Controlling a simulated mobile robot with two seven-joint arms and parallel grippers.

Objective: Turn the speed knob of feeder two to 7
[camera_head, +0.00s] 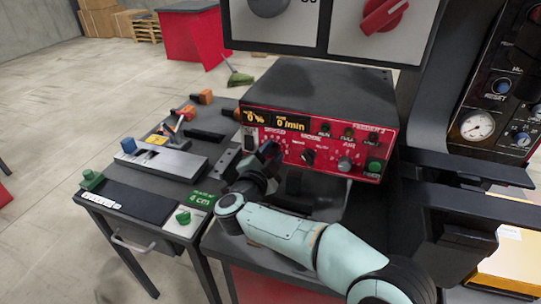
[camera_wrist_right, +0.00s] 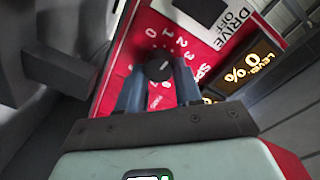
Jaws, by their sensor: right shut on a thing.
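The red control box of feeder two (camera_head: 318,125) faces me, with displays reading 0 % and 0/min. Its speed knob is hidden behind my right gripper in the head view. In the right wrist view the black speed knob (camera_wrist_right: 158,68) sits in a ring of white numbers, with 0 to 3 readable. A small light mark shows on the knob, but I cannot tell which number it points at. My right gripper (camera_head: 267,156) is shut on the speed knob, one finger on each side, as the right wrist view shows (camera_wrist_right: 158,82). My left gripper is not in view.
The mode knob (camera_head: 308,156) and air knob (camera_head: 344,164) are close to the right of the gripper. A green button (camera_head: 374,166) is at the panel's right end. A dark side table (camera_head: 130,203) with fixtures stands left. Large dial panels (camera_head: 330,30) are above the box.

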